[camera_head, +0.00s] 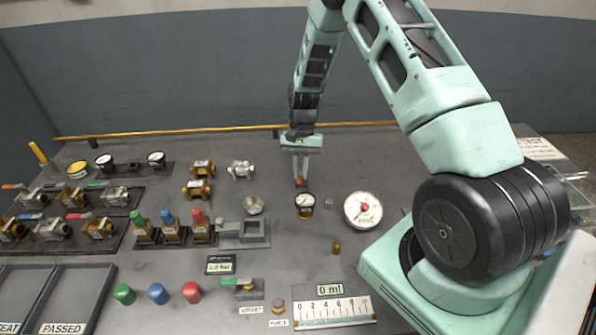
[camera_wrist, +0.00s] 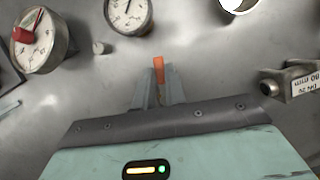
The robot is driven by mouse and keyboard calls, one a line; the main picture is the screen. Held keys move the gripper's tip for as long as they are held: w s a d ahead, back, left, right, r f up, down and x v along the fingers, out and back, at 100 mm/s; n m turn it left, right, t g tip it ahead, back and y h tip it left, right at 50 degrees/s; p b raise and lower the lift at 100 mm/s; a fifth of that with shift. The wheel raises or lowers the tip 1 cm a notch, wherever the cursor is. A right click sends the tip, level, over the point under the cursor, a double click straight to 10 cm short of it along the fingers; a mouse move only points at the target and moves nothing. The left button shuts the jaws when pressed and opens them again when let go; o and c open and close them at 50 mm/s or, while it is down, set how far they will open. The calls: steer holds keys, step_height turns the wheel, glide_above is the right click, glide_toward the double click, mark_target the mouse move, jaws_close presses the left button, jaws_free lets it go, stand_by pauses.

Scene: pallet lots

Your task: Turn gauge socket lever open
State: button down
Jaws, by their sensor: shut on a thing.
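My gripper (camera_head: 300,180) hangs over the middle of the bench, just behind a small black-rimmed gauge (camera_head: 304,200). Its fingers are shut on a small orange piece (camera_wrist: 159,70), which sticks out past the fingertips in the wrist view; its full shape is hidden. The socket (camera_head: 249,293) stands at the front of the bench behind a label that seems to read SOCKET. A green lever (camera_head: 236,282) lies flat across its top, pointing left. My gripper is well behind the socket and apart from it. The socket does not show in the wrist view.
A large white gauge (camera_head: 363,209) with a red centre stands right of the small one. Red, blue and green caps (camera_head: 157,293) lie left of the socket. Several valves (camera_head: 75,197) and trays (camera_head: 70,290) fill the left side. A ruled scale plate (camera_head: 333,311) lies right of the socket.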

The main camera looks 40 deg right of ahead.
steer(key=shift+s+d+n+h, duration=0.15)
steer(key=shift+n+h, duration=0.25)
steer(key=shift+n, duration=0.7)
steer(key=shift+d, duration=0.1)
steer(key=c, duration=1.5)
jaws_free()
steer(key=shift+o, duration=0.2)
steer(key=b+v, duration=0.4)
steer(key=v, duration=1.3)
steer(key=shift+w, duration=0.45)
